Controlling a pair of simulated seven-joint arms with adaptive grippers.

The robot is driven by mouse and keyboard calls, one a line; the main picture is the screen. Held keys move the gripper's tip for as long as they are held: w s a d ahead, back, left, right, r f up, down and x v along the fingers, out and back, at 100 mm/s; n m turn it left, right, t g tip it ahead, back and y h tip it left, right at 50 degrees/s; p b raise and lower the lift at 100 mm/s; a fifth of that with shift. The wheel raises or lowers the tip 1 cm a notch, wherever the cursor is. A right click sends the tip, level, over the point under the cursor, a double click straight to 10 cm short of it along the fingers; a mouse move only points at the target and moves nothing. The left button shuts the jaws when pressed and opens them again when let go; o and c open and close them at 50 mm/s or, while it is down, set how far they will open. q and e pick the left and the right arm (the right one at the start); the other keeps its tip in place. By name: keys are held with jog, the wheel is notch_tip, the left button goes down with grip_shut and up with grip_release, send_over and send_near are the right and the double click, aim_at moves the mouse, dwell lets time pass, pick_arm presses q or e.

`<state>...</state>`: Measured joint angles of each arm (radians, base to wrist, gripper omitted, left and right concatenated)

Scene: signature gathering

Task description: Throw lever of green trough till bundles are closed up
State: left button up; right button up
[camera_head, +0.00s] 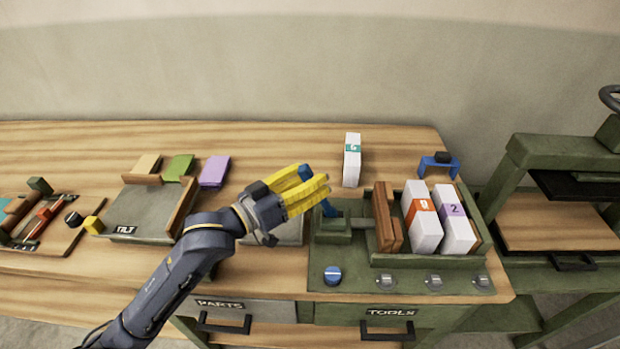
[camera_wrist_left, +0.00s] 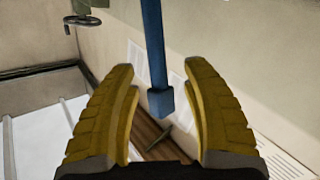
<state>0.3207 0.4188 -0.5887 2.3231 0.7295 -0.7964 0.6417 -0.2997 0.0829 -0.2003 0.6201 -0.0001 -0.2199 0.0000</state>
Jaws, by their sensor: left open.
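The green trough (camera_head: 425,261) stands at the right of the bench. In it are a white bundle with an orange label (camera_head: 421,226) and one with a purple label "2" (camera_head: 455,224), leaning, with narrow gaps. A wooden pusher block (camera_head: 384,215) is at their left. The blue lever (camera_head: 328,209) rises left of the block. My left gripper (camera_head: 314,178) is open, its yellow fingers around the lever's upper part. In the left wrist view, the lever (camera_wrist_left: 155,50) passes between the open fingers; contact is not clear. My right gripper is not in view.
A bundle with a teal label (camera_head: 352,165) stands behind the trough. A blue knob (camera_head: 332,276) and several grey knobs line the front panel. A tilted tray (camera_head: 139,215) with coloured pads lies left. A green press (camera_head: 565,160) stands at far right.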

pick_arm(q)
grip_shut()
jog(key=shift+d, duration=0.25)
dwell(0.3)
